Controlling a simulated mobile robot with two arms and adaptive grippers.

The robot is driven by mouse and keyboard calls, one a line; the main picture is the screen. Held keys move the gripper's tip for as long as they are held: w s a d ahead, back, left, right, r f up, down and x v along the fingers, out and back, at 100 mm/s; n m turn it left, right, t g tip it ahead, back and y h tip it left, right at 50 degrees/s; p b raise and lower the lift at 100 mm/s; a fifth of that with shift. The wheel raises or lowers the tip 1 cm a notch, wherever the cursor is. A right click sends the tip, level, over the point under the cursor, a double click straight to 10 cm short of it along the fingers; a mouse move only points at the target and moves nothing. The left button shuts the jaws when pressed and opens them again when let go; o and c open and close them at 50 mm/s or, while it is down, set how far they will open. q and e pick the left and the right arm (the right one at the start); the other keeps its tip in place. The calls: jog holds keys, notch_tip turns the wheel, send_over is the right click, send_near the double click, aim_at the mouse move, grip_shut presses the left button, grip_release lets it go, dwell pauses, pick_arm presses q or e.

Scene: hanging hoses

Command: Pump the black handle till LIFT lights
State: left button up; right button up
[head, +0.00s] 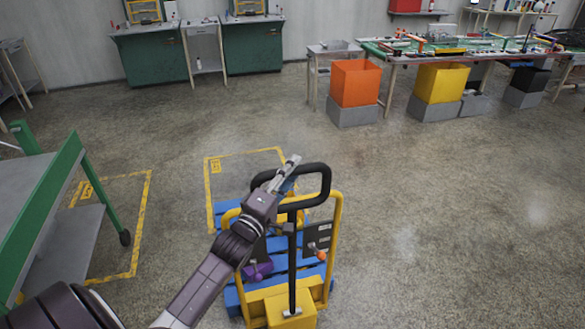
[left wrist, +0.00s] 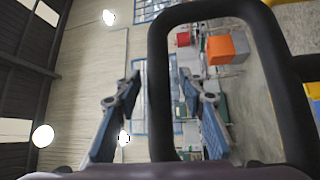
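The black handle (head: 326,188) is a rounded loop on a black post, at the top of a yellow-framed pallet truck (head: 337,225). My left gripper (head: 288,168) is at the loop's left side. In the left wrist view, the handle (left wrist: 159,95) runs between the two fingers of my left gripper (left wrist: 158,82). The fingers stand apart on either side of the bar, with small gaps visible. A dark panel (head: 318,234) sits on the truck's right side; I cannot make out a lit LIFT sign. My right gripper is not in view.
Blue slats (head: 270,245) lie under the truck, with a purple object (head: 257,271) on its left. A green-framed cart (head: 65,190) stands at the left. Orange (head: 355,82) and yellow (head: 438,88) bins stand by the far bench. Floor to the right is clear.

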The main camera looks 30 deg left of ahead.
pick_arm(q)
jog(key=shift+w, duration=0.2)
jog(key=c, duration=1)
grip_shut()
